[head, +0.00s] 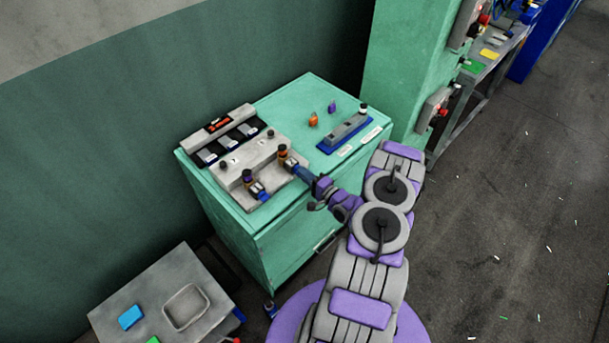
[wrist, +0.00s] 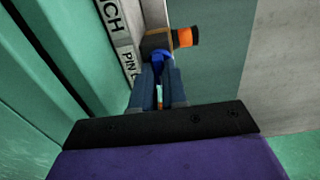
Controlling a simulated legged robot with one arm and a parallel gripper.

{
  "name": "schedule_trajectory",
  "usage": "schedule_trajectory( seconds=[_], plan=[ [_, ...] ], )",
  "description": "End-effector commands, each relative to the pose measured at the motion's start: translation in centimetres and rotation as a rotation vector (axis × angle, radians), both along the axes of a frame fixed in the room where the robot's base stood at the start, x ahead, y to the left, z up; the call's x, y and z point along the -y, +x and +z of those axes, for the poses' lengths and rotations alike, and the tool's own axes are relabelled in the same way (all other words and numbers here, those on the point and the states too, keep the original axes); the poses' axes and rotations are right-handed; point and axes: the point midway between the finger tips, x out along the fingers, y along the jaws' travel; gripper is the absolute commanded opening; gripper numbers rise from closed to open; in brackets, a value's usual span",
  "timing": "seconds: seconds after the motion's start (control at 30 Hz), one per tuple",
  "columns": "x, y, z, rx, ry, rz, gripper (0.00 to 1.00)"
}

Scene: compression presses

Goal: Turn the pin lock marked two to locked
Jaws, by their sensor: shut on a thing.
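A grey fixture block (head: 240,179) on the green cabinet carries two pin locks with dark and orange knobs. One pin lock (head: 248,176) is at its left end, with a blue part beside it. The other pin lock (head: 283,152) is at its right end, where my gripper (head: 293,166) reaches it. The number marks are too small to read surely. In the wrist view, the fingers of my gripper (wrist: 159,88) are shut on a blue part (wrist: 159,62) of this right pin lock, just below its black and orange knob (wrist: 183,38).
The green cabinet top (head: 300,95) also holds a black tray (head: 222,148), a grey bar on a blue base (head: 345,136), and small orange and purple pieces. A grey low table (head: 150,290) stands at the lower left. Open floor lies to the right.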

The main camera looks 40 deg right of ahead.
Motion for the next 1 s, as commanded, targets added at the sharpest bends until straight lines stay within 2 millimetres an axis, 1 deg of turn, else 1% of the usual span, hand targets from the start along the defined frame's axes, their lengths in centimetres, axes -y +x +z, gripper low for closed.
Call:
schedule_trajectory(
  seconds=[0.03,0.4,0.43,0.67,0.9,1.0],
  plan=[
    [0.28,-0.09,-0.14,-0.003,0.004,-0.008,0.0],
    [0.26,-0.11,-0.19,-0.005,0.007,-0.008,0.0],
    [0.26,-0.11,-0.19,-0.005,0.008,-0.008,0.16],
    [0.13,-0.11,-0.09,-0.003,0.007,-0.004,0.38],
    [-0.18,-0.13,0.02,-0.002,0.004,-0.002,0.38],
    [-0.14,-0.5,0.03,-0.002,0.005,-0.003,0.38]
  ],
)
